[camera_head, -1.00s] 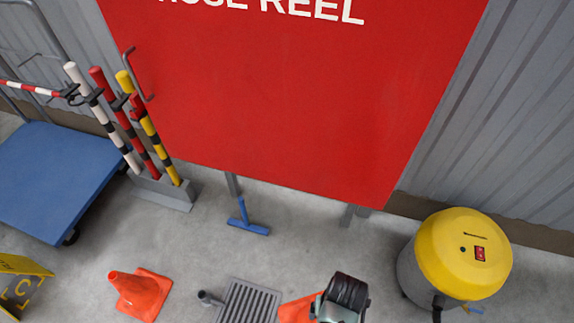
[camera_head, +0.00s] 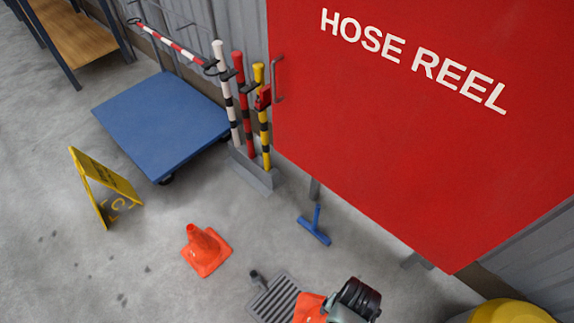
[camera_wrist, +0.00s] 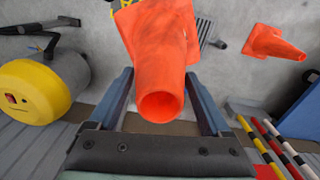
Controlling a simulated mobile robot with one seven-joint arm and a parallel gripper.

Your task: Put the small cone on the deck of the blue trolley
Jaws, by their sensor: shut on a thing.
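My gripper (camera_wrist: 160,80) is shut on an orange cone (camera_wrist: 158,40), which sits between the two fingers with its round open top toward the wrist camera. In the head view this held cone (camera_head: 307,308) shows only partly at the bottom edge, beside my wrist. A second orange cone (camera_head: 204,250) stands upright on the floor, left of my gripper; it also shows in the wrist view (camera_wrist: 272,42). The blue trolley (camera_head: 160,118) stands at the upper left against the wall, its flat deck bare. My gripper is well apart from it.
A rack of striped posts (camera_head: 252,172) stands at the trolley's right. A yellow folding sign (camera_head: 103,186) stands in front of it. A red hose reel cabinet (camera_head: 420,130) fills the right.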

